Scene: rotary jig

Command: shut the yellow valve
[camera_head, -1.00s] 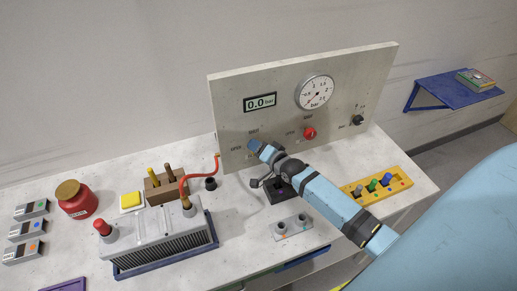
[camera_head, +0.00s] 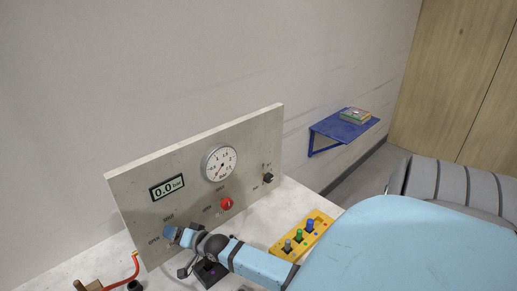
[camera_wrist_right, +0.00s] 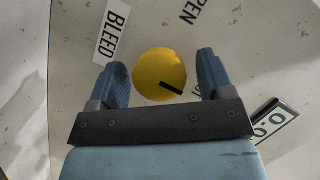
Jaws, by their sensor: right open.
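The yellow valve knob (camera_wrist_right: 158,72) shows in the right wrist view, round with a black pointer mark angled to the lower right. The printed words BLEED and OPEN are on the panel around it. My right gripper (camera_wrist_right: 162,66) is open, with one finger on each side of the knob and gaps to it; whether the fingertips reach past its face I cannot tell. In the head view my right gripper (camera_head: 172,233) is at the lower left of the grey panel (camera_head: 135,195) and hides the yellow knob. My left gripper is not in view.
The panel also carries a 0.0 bar display (camera_head: 167,187), a round gauge (camera_head: 219,163), a red knob (camera_head: 226,204) and a black knob (camera_head: 268,178). A yellow block with coloured pegs (camera_head: 280,250) lies to the right. A blue wall shelf (camera_head: 345,130) is beyond.

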